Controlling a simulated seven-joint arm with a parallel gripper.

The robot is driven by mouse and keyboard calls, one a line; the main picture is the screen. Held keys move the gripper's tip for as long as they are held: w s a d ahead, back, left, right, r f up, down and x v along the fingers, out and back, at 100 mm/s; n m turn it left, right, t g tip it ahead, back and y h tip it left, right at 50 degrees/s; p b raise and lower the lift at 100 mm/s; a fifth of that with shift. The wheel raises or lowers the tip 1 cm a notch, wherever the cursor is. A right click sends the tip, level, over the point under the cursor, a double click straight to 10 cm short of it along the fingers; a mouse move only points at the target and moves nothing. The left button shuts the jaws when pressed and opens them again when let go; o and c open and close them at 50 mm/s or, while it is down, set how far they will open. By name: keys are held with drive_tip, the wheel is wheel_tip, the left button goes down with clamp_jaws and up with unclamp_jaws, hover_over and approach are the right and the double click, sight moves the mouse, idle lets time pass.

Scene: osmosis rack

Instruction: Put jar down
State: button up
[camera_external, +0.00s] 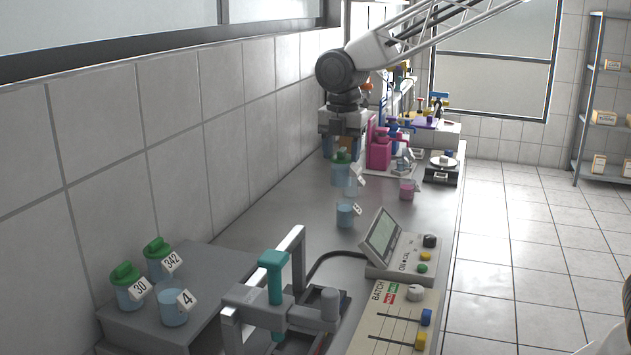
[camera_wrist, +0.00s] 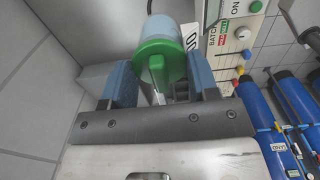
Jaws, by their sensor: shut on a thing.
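My gripper (camera_external: 343,155) is at the back left of the bench by the tiled wall, pointing down. It is shut on a jar (camera_external: 340,176) with a green lid and pale blue contents. In the wrist view the same jar (camera_wrist: 162,30) shows lid-first, its green lid between the two blue fingers (camera_wrist: 160,78). Whether the held jar's base touches the bench is hard to tell.
A blue-filled jar (camera_external: 345,215) and a pink beaker (camera_external: 407,191) stand nearby. Jars 30 (camera_external: 128,293), 342 (camera_external: 158,265) and 4 (camera_external: 173,308) sit on a grey platform (camera_external: 215,335) at front left. A control panel (camera_external: 405,255), scale (camera_external: 442,167) and pink apparatus (camera_external: 379,153) also occupy the bench.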

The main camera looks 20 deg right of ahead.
drive_tip(key=s+d+f, duration=0.1)
drive_tip(key=s+d, duration=0.1)
drive_tip(key=d, duration=1.3)
drive_tip(key=s+d, duration=0.2)
drive_tip(key=d, duration=1.3)
wheel_tip(320, 180, down, 12)
drive_tip(key=shift+w, duration=0.1)
drive_tip(key=w+a+f, duration=0.1)
drive_tip(key=w+a, duration=0.2)
drive_tip(key=w, duration=1.2)
drive_tip(key=shift+w+f, duration=0.25)
drive_tip(key=shift+w, duration=0.05)
drive_tip(key=shift+f, duration=1.75)
drive_tip(key=shift+f, duration=0.1)
